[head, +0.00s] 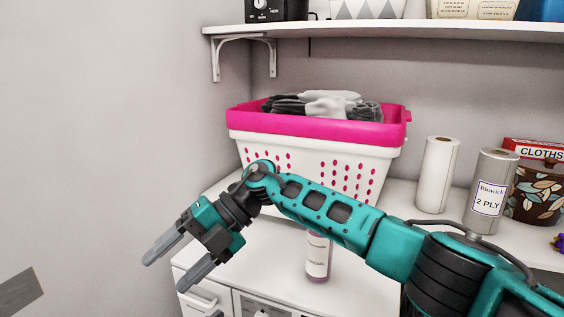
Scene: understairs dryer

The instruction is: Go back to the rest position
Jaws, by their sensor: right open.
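My right gripper (172,262) is in the head view at the lower left, at the end of my teal right arm (325,213). Its two grey fingers are apart, with nothing between them. The arm reaches across the view from the lower right and passes in front of the counter. My left gripper is not in view.
A pink-rimmed white laundry basket (317,131) with dark and grey cloth stands on the counter behind the arm. A bottle (318,258) is partly hidden by the arm. Paper rolls (437,175) stand right. A shelf (400,29) runs above. White appliances (203,296) are below.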

